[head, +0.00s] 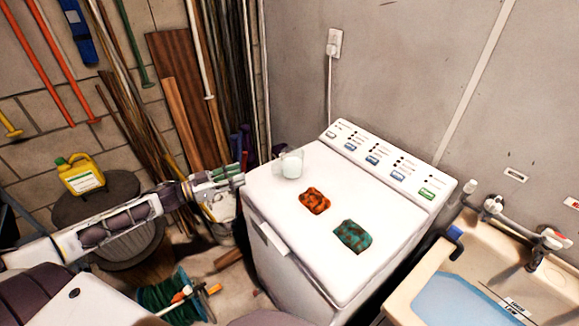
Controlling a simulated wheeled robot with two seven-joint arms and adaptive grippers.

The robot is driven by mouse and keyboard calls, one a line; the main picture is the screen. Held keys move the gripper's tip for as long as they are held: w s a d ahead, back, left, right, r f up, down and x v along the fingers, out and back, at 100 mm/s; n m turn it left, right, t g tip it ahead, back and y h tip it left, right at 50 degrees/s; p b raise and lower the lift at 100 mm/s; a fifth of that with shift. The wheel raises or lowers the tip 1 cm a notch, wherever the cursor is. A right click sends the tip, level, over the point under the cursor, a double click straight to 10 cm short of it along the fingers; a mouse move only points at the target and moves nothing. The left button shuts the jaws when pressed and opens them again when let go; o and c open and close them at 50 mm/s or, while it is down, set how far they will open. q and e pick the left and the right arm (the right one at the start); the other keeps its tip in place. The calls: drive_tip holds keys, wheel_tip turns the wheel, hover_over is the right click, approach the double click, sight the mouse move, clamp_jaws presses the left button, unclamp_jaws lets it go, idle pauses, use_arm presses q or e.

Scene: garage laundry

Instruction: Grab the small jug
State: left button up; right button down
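The small jug (291,165) is pale white and stands upright near the back left of the white washing machine's top (285,215). My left gripper (240,174) reaches in from the left and is at the machine's left edge. It is to the left of the jug, with a visible gap between them. It holds nothing that I can see, but its fingers are too small and cluttered against the background to tell whether they are open. My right gripper is not in view.
An orange patterned cloth (314,200) and a green patterned cloth (352,236) lie on the machine top, right of the jug. The control panel (390,168) rises behind. A sink (410,290) stands at right. A yellow container (81,174) sits at left.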

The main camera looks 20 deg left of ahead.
sight(274, 165)
use_arm(q)
drive_tip(key=shift+s+d+r+n+h, duration=0.2)
drive_tip(key=shift+d+n+h, duration=0.1)
drive_tip(key=shift+n, duration=0.5)
drive_tip(key=shift+w, duration=0.1)
drive_tip(key=shift+x, duration=3.7)
drive_tip(key=shift+w+d+f, duration=0.1)
drive_tip(key=shift+w+d, duration=0.25)
drive_tip(key=shift+x, duration=2.6)
drive_tip(key=shift+s+d+f, duration=0.1)
drive_tip(key=shift+s+f, duration=0.05)
clamp_jaws()
